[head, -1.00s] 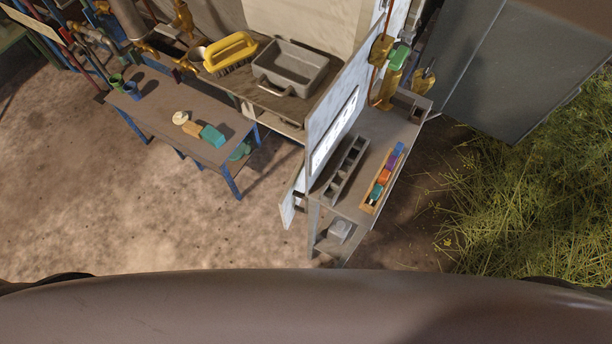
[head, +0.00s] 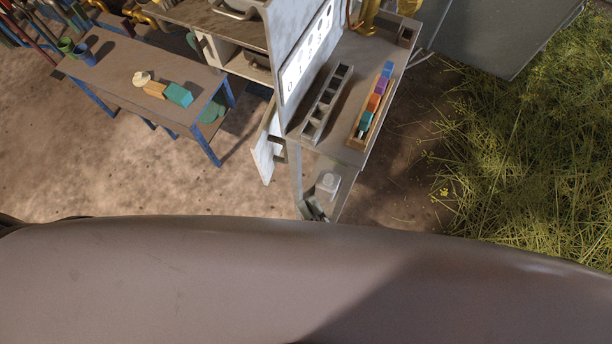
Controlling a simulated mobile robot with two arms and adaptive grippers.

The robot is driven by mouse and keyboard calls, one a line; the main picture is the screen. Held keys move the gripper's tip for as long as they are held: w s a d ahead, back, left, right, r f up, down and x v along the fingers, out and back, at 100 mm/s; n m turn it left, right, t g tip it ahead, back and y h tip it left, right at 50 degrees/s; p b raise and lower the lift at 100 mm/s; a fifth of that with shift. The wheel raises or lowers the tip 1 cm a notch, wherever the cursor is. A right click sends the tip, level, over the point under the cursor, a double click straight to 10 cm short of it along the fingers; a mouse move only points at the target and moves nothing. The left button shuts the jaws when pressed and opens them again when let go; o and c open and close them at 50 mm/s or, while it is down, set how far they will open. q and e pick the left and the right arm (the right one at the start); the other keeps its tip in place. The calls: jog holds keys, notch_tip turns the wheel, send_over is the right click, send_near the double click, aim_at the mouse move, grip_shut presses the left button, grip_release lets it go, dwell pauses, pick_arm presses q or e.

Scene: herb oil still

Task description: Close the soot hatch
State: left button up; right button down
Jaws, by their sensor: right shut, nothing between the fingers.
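A pale, marbled door panel (head: 264,148), which looks like the soot hatch, stands swung out at the left end of the grey side table, below the tall upright board. A small dark handle or latch shows on its right edge. What lies behind it is hidden. My right gripper (head: 316,209) shows only as small grey fingertips at the foot of the side table, just above the edge of my own body. It is shut and empty, apart from the panel and lower right of it. My left gripper is not in view.
The grey side table (head: 345,150) holds a slotted rack (head: 327,103) and a tray of coloured blocks (head: 376,103). A whitish container (head: 327,184) sits below it. A blue-legged table (head: 120,75) stands left. Bare ground lies between; grass is at right.

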jog(key=b, duration=0.1)
send_near(266, 156)
jog(key=w+d, duration=0.2)
jog(key=w, duration=0.1)
jog(key=a, duration=0.2)
jog(key=w+a+b, duration=0.1)
jog(key=a, duration=0.1)
jog(key=shift+w+a+f, duration=0.15)
jog(key=shift+a+f, duration=0.1)
jog(key=shift+a, duration=0.05)
